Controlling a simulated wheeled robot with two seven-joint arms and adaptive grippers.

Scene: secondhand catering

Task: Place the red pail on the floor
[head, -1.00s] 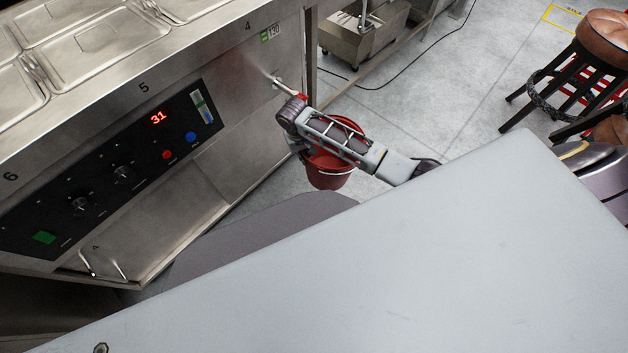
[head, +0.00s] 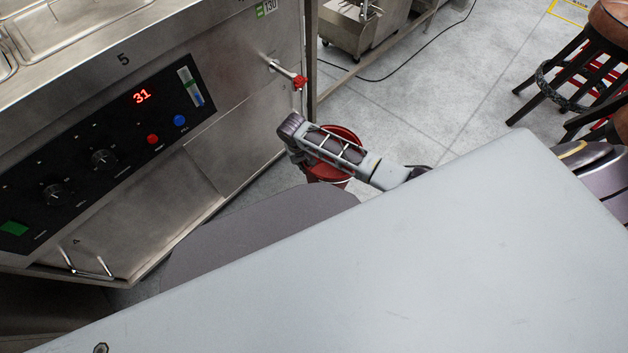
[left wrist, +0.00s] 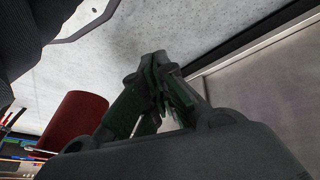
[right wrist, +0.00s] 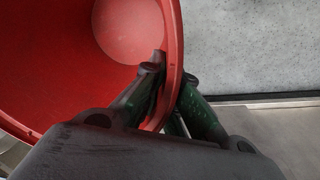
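The red pail (head: 336,180) is partly hidden behind my right arm in the head view, beside the steel counter. In the right wrist view the open mouth of the pail (right wrist: 60,70) fills the upper left. My right gripper (right wrist: 165,78) is shut on its rim, one finger inside and one outside; in the head view this gripper (head: 298,150) is at the arm's far end. In the left wrist view my left gripper (left wrist: 150,85) has its fingers together with nothing visible between them. A red rounded body (left wrist: 75,125), apparently the pail, shows left of it. The grey floor (head: 400,110) is beyond.
The steel counter (head: 235,140) with a control panel stands at left. Its red-handled tap (head: 299,81) juts out above my right gripper. A stool (head: 590,65) stands at upper right. A black cable (head: 420,58) crosses the floor. Floor between counter and stool is mostly clear.

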